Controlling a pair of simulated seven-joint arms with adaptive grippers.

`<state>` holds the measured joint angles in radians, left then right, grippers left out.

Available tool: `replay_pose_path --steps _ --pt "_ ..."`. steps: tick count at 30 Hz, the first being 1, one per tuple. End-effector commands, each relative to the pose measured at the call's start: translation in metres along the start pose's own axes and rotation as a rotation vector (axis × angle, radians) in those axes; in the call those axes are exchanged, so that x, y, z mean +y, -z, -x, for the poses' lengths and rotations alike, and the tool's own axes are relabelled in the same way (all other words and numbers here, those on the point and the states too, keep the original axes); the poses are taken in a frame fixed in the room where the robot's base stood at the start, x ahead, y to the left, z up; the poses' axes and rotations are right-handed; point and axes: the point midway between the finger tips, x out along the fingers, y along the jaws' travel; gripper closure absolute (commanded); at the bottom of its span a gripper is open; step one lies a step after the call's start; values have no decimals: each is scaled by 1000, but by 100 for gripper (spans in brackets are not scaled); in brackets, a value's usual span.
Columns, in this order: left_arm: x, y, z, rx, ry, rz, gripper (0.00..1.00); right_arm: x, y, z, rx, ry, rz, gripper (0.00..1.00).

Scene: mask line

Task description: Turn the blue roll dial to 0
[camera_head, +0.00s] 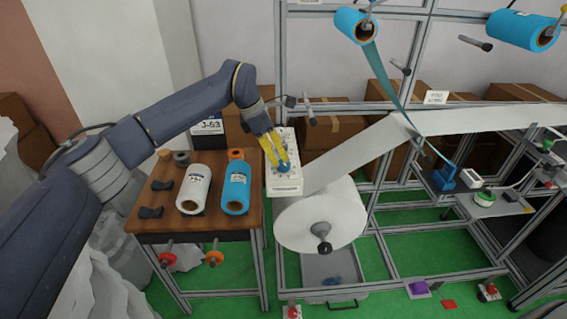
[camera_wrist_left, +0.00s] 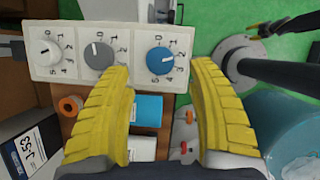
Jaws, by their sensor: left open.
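The blue roll dial (camera_wrist_left: 160,61) is the rightmost of three dials on a white control panel (camera_wrist_left: 72,75) in the left wrist view. It has a pale pointer mark and printed numbers around it; I cannot read exactly where the mark points. My left gripper (camera_wrist_left: 162,72) is open, its yellow fingers spread to either side of the blue dial, apparently not touching it. In the head view, my left gripper (camera_head: 277,158) reaches down over the white panel (camera_head: 287,186), and its fingers partly hide the dials.
A white dial (camera_wrist_left: 46,51) and a grey dial (camera_wrist_left: 98,55) sit left of the blue one. A wooden table (camera_head: 165,221) with a white roll (camera_head: 194,188) and a blue roll (camera_head: 236,188) stands left of the panel. A large white roll (camera_head: 318,215) is close on its right.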

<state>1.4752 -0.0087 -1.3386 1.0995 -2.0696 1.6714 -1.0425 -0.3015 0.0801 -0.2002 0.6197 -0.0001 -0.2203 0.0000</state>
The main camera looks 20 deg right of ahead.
Motion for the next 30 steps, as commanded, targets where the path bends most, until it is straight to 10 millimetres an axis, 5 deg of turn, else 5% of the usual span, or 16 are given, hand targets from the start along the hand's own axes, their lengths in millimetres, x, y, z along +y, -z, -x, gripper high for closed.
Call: replay_pose_path --steps 12,27,30 --pt "0 0 -48 -1 1 1 42 0 1 0 1 0 0 56" --pt "0 0 -55 -1 0 0 41 1 2 0 2 -1 0 56" --pt "0 0 -55 -1 0 0 53 1 2 0 2 -1 0 56"
